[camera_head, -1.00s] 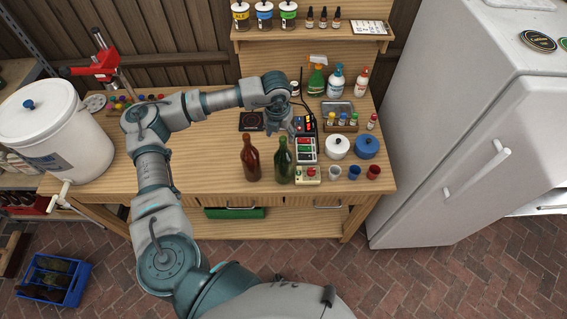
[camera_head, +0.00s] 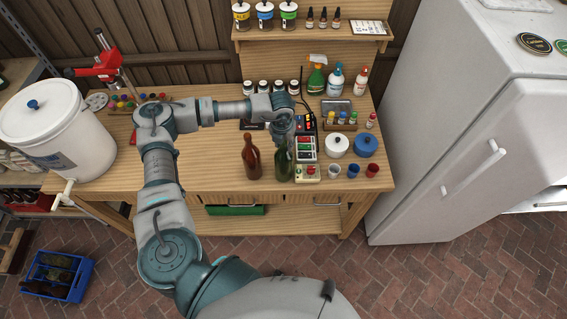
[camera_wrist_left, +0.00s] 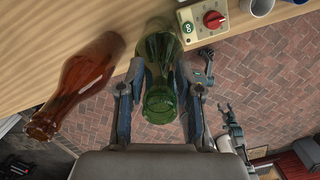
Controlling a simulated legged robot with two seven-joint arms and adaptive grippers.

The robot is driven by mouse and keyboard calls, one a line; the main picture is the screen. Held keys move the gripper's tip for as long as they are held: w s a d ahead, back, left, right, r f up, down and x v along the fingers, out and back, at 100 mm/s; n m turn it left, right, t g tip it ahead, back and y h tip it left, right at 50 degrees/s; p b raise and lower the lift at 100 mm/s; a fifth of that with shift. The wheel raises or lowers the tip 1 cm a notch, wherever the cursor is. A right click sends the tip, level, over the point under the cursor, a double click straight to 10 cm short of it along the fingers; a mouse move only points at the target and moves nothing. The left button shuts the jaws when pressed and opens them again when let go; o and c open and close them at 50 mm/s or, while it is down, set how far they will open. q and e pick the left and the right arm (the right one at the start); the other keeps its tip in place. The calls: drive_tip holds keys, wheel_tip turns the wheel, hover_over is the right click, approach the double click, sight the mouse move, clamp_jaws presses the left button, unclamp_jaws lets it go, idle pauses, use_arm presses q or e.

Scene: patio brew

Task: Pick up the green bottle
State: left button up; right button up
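The green bottle (camera_head: 284,169) stands upright near the front edge of the wooden bench, just right of a brown bottle (camera_head: 251,160). My left gripper (camera_head: 284,143) is over it from above and hides its top in the head view. In the left wrist view the two fingers (camera_wrist_left: 159,68) are on either side of the green bottle (camera_wrist_left: 160,103), with small gaps beside its mouth. They look open. My right gripper (camera_wrist_left: 226,107) seems to hang small in the background of the left wrist view, its fingers apart; it is outside the head view.
The brown bottle (camera_wrist_left: 84,74) is close to the left finger. A control box with a red knob (camera_wrist_left: 205,20) sits just right of the green bottle.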

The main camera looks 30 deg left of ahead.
use_arm(q)
clamp_jaws()
drive_tip(key=shift+r, duration=0.1)
